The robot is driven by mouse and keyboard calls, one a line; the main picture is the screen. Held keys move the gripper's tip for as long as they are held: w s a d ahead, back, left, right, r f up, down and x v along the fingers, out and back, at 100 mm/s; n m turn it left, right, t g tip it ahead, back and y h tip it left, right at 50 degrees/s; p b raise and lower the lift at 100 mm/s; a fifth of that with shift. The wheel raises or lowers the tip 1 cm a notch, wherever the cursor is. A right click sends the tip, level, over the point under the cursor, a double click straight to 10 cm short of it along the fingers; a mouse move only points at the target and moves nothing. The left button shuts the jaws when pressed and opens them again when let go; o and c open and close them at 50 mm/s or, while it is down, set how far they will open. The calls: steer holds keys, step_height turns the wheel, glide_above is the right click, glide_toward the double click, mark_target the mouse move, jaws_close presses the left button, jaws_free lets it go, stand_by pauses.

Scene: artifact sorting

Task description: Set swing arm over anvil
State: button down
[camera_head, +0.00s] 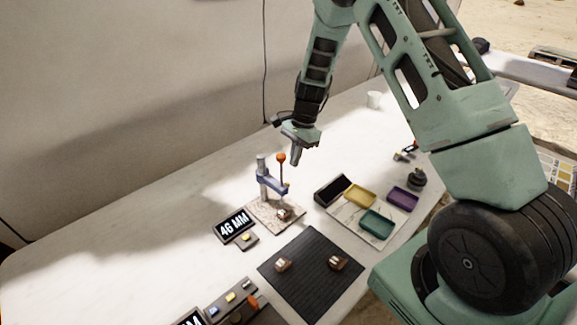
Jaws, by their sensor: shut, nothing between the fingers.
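The measuring stand has a pale post and a blue-grey swing arm (271,184) with an orange ball knob (281,158) on a thin rod. It stands on a speckled base plate (266,217). A small brown and pale piece (283,214) sits on the base near the arm's free end; the anvil itself is too small to make out, so I cannot tell if the arm is over it. My gripper (296,160) points down, shut and empty, above and a little right of the orange knob. It appears apart from the stand.
A display reading 46 MM (233,225) stands left of the base. A dark mat (309,295) with two small brown pieces lies in front.

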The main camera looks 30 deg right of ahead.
steer(key=v, duration=0.7)
steer(key=shift+b, duration=0.4)
